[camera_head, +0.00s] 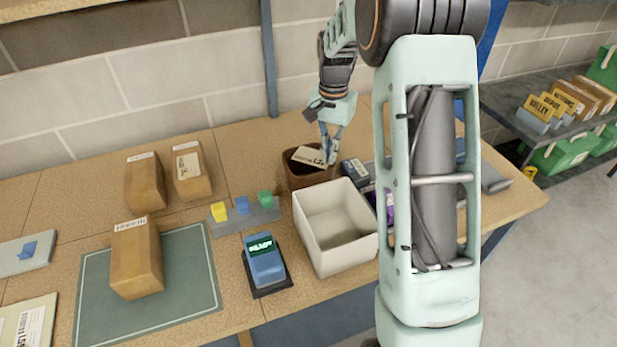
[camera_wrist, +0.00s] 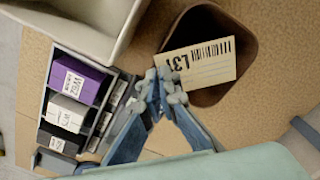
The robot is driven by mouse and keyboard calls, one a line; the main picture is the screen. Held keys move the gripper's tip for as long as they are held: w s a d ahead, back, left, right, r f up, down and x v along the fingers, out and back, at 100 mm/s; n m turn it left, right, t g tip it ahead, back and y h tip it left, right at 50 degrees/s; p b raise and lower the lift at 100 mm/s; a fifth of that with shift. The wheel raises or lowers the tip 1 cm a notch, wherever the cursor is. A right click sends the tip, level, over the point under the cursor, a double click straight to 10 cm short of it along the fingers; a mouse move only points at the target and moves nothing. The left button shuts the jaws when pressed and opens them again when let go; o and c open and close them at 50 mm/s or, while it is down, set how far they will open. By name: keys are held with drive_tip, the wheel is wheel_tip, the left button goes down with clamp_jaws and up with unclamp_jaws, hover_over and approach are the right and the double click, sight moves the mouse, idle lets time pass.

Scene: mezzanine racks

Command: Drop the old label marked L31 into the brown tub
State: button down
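The old label (camera_wrist: 205,66) is a cream card with a barcode and the mark L31. My gripper (camera_wrist: 165,82) is shut on one end of it, with the fingertips close together at the card's edge. In the head view the label (camera_head: 307,156) and my gripper (camera_head: 329,151) are over the brown tub (camera_head: 303,181). In the wrist view the card covers part of the opening of the brown tub (camera_wrist: 238,30) and reaches across its left rim. The tub's floor is mostly hidden.
A white bin (camera_head: 337,240) stands in front of the tub. A tray of purple, white and black boxes (camera_wrist: 75,100) is beside it. A blue label device (camera_head: 265,262), colored clips (camera_head: 242,207) and brown cartons (camera_head: 137,258) are to the left. A wall is behind.

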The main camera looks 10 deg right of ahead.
drive_tip(key=shift+f, duration=0.1)
drive_tip(key=c, duration=2.1)
unclamp_jaws()
wheel_tip(320, 180, up, 12)
drive_tip(key=shift+r, duration=0.1)
